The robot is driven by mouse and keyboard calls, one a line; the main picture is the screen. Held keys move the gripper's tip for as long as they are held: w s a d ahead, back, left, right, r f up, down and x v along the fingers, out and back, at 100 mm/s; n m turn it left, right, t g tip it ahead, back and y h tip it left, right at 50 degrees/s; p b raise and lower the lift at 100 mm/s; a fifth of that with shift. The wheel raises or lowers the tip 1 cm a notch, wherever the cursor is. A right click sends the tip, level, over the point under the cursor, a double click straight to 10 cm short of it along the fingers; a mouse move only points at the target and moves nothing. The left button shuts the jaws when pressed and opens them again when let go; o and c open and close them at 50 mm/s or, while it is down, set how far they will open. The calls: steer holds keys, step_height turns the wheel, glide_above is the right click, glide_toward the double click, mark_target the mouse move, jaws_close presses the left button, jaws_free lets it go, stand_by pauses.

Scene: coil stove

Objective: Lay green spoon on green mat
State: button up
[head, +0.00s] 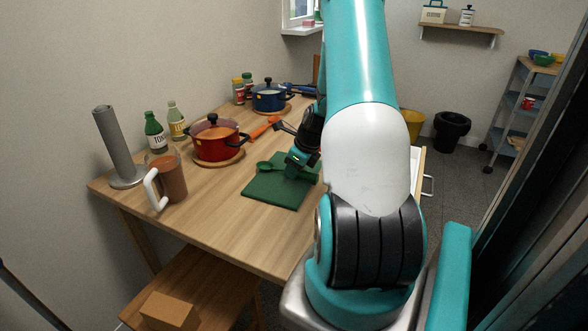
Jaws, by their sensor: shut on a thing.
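The green mat (270,193) lies flat on the wooden table, left of my arm. The green spoon (265,166) shows its bowl over the far part of the mat, with its handle running right into my gripper (297,168). My gripper is low over the mat and shut on the spoon's handle. The spoon looks at or just above the mat; I cannot tell whether it touches. My arm hides the mat's right side.
A red pot (217,141) on a wooden board, an orange utensil (264,127) and a blue pot (269,97) stand behind the mat. A brown-filled pitcher (170,178), bottles (154,132) and a grey paper-roll stand (115,147) are at left. The table's front left is clear.

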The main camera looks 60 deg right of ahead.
steer(key=o, duration=0.9)
steer(key=shift+f, duration=0.1)
steer(key=p+v, duration=0.1)
steer(key=v, duration=1.1)
steer(key=w+a+r+n+g+y, duration=0.1)
steer(key=w+a+r+n, duration=0.3)
steer(key=a+n, duration=0.85)
steer(key=w+a+r+n+y, duration=0.2)
steer(key=w+a+r+n, duration=0.25)
steer(key=a+n, duration=0.8)
steer(key=s+a+r+n+g, duration=0.1)
steer(key=s+a+n, duration=0.4)
steer(key=a, duration=0.2)
steer(key=s+a+r+n+g, duration=0.1)
steer(key=s+a+n, duration=0.4)
steer(key=a, duration=0.3)
steer(key=s+a+r+n+g, duration=0.1)
steer(key=s+a+r+n, duration=0.1)
steer(key=s+a+n, duration=0.3)
steer(key=shift+s+a+r+n+y, duration=0.1)
steer(key=shift+s+a+n+y, duration=0.1)
steer(key=shift+a+n, duration=0.4)
steer(key=shift+s+a+n+y, duration=0.2)
steer(key=shift+a+n, duration=0.3)
steer(key=shift+a, duration=0.15)
